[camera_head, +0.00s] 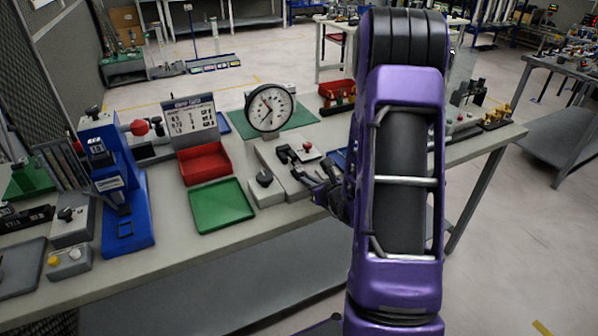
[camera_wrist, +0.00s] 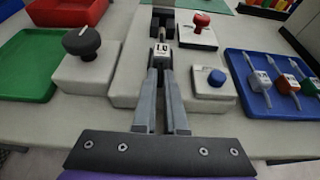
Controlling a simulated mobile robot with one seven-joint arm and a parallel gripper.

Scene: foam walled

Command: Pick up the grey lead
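My gripper (camera_wrist: 161,72) has its two grey fingers close together in the wrist view, with a small grey piece bearing a white "1.0" tag (camera_wrist: 161,48) between their tips. This looks like the grey lead, and the fingers appear shut on it; the contact itself is hard to see. In the head view my gripper (camera_head: 328,190) is over the front of the table, partly hidden by my purple arm. A blue tray (camera_wrist: 238,62) at the right of the wrist view holds similar tagged pieces, including a red one (camera_wrist: 286,84) and a green one (camera_wrist: 308,85).
A pale fixture block with a black knob (camera_wrist: 82,41) stands left of the fingers. A red button (camera_wrist: 202,20) and a blue button (camera_wrist: 216,77) are to the right. A green tray (camera_head: 221,205), a red bin (camera_head: 204,162) and a dial gauge (camera_head: 270,107) stand nearby.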

